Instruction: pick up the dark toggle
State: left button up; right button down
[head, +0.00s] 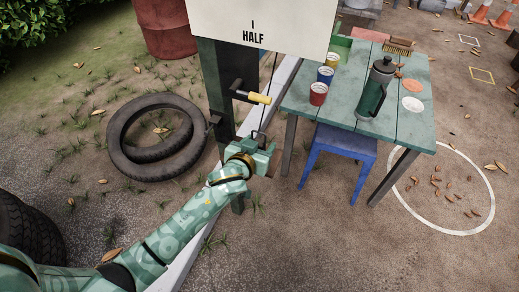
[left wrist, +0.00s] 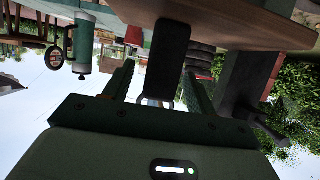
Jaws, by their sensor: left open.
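My left gripper (head: 263,147) is open beside the dark post (head: 214,80) under the sign, below the yellow handle (head: 259,98). In the left wrist view, which looks upside down, its fingers (left wrist: 158,73) stand apart. A dark upright bar (left wrist: 168,45), which looks like the dark toggle, lies between them in the picture. A pale metal loop shows at the bar's end, close to the palm. I cannot tell whether either finger touches the bar. In the head view the gripper mostly hides this spot; only a thin dark loop shows above it. My right gripper is not in view.
A green table (head: 340,110) with cups, a coffee press (head: 374,88) and a brush stands to the right, a blue stool (head: 340,143) beside it. Tyres (head: 150,160) lie left of the post. A brown block (left wrist: 225,25) fills the upper wrist view.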

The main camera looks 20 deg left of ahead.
pick_arm(q)
jog(key=c, duration=1.1)
jog(key=shift+o, duration=0.2)
